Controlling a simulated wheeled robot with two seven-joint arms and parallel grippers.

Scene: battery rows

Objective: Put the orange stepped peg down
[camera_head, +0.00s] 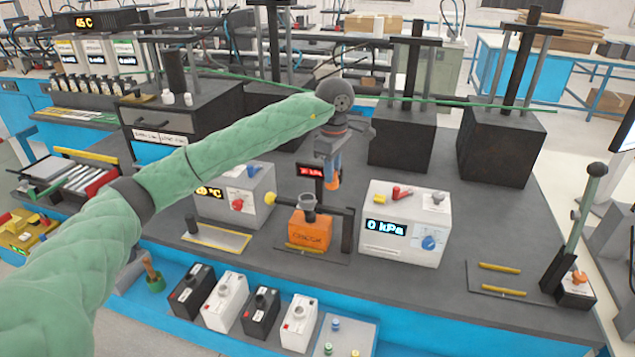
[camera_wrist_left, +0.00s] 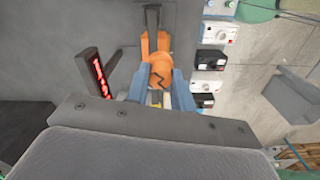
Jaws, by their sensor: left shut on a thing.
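My left gripper (camera_head: 329,170) hangs over the middle of the bench, its blue fingers shut on the orange stepped peg (camera_head: 334,183). Only the peg's lower end shows below the fingers in the head view. In the left wrist view the peg (camera_wrist_left: 160,77) sits between the two blue fingertips (camera_wrist_left: 158,92), with a dark mark on its side. The peg is above the bench and behind the orange battery box (camera_head: 309,235). I cannot tell whether it touches anything. My right gripper is not in view.
A grey cup (camera_head: 308,207) is on the orange box, under a dark arm. A white 0 kPa box (camera_head: 405,222) stands to the right, a white temperature box (camera_head: 236,195) to the left. A red display (camera_head: 311,171) is close beside the gripper. Black and white batteries (camera_head: 228,300) line the front.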

